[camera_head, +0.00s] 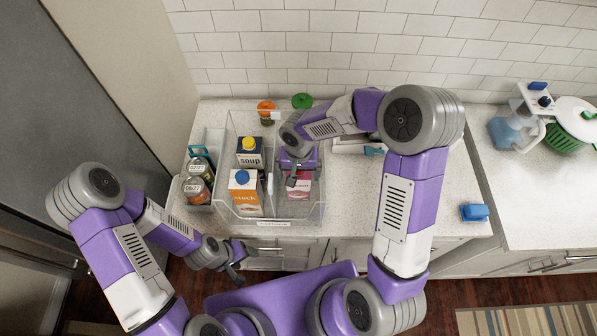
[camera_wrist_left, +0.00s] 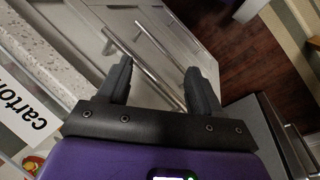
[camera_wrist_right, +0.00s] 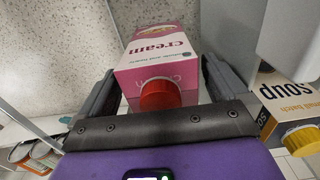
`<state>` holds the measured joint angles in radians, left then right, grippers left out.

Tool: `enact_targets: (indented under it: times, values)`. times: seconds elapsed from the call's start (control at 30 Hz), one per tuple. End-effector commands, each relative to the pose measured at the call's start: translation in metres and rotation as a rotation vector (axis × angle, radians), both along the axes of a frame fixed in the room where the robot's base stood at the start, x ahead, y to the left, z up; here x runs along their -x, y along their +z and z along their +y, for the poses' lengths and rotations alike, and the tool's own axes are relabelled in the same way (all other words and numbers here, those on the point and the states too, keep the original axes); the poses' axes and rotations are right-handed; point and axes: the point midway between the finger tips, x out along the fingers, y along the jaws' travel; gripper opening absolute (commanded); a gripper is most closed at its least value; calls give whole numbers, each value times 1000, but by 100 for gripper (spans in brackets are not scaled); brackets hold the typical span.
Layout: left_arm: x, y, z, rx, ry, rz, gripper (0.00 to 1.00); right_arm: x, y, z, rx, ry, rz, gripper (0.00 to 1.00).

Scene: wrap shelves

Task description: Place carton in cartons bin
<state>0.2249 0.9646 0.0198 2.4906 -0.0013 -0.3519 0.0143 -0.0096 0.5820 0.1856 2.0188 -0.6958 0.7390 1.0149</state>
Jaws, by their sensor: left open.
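The pink and white cream carton (camera_head: 298,187) is upright in the right part of the clear cartons bin (camera_head: 315,211). My right gripper (camera_head: 297,178) reaches down into the bin over it. In the right wrist view the cream carton (camera_wrist_right: 160,52), with its red cap, is between the two fingers, which lie close along its sides, shut on it. The carton's lower part is partly hidden. My left gripper (camera_head: 238,262) is open and empty in front of the counter, below the bin. Its spread fingers also show in the left wrist view (camera_wrist_left: 160,85).
A yellow-capped soup carton (camera_head: 249,152) and a blue-capped orange and white carton (camera_head: 244,193) stand left of the cream carton. A bin with cans (camera_head: 197,182) is further left. A blue sponge-like block (camera_head: 474,212) lies right on the counter.

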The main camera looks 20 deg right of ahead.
Motion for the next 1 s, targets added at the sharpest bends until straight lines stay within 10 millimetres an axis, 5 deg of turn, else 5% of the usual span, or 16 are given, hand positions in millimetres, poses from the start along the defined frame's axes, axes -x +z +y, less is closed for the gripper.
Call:
enact_targets:
  times: [0.3,0.7,1.0]
  values:
    - [0,5,0,0,0,0,65,-1,8,0,0,-1,-2,100]
    - [0,7,0,0,0,0,65,-1,91,0,-2,-1,-6,100]
    - [0,8,0,0,0,0,65,0,122,0,-1,0,0,100]
